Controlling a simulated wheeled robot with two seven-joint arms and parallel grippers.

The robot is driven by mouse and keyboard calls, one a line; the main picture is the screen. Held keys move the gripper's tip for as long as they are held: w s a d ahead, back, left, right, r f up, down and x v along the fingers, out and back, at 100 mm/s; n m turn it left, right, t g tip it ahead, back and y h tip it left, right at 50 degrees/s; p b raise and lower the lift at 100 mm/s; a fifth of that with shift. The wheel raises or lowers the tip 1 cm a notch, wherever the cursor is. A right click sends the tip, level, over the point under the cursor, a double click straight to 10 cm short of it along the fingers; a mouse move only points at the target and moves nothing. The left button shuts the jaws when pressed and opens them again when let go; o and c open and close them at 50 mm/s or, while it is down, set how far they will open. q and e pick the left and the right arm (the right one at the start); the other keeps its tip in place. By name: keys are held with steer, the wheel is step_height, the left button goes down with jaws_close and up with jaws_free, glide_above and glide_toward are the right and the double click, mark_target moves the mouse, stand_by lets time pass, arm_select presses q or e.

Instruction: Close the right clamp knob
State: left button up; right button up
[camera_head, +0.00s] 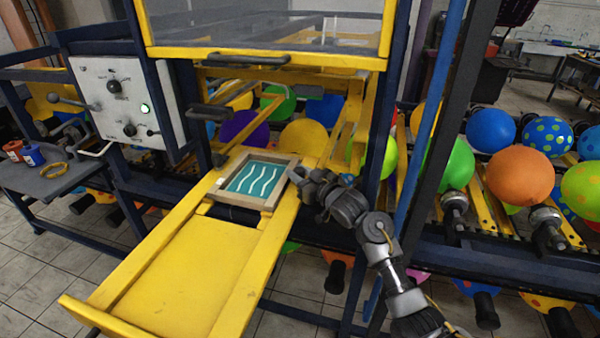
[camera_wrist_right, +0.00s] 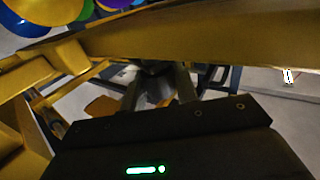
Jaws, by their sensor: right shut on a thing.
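The printing frame (camera_head: 283,160), with a teal screen (camera_head: 256,180) bearing white wavy lines, lies on the yellow sliding tray (camera_head: 175,285). A small pale knob (camera_head: 221,182) shows at the frame's left side. My right gripper (camera_head: 300,178) is at the frame's right edge and covers the right clamp knob in the head view. In the right wrist view its two fingers (camera_wrist_right: 158,82) point at a dark, dim shape under the yellow rail (camera_wrist_right: 200,35). The gripper is shut on this thing, seemingly the right clamp knob; its details are too dark to tell. My left gripper is out of view.
A yellow-framed clear guard (camera_head: 265,30) with a dark handle (camera_head: 248,58) stands above the tray. A control box (camera_head: 128,100) with a lit green button is at the left. Several balloons sit behind and at the right. A side table (camera_head: 60,185) holds small containers.

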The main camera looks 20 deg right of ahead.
mark_target(303, 176)
steer(key=o, duration=1)
steer(key=shift+c, duration=0.2)
steer(key=b+v, duration=0.2)
steer(key=v, duration=0.4)
steer(key=shift+s+d+f, duration=0.1)
steer(key=shift+s, duration=0.1)
steer(key=shift+s+d, duration=0.15)
steer(key=shift+s, duration=0.35)
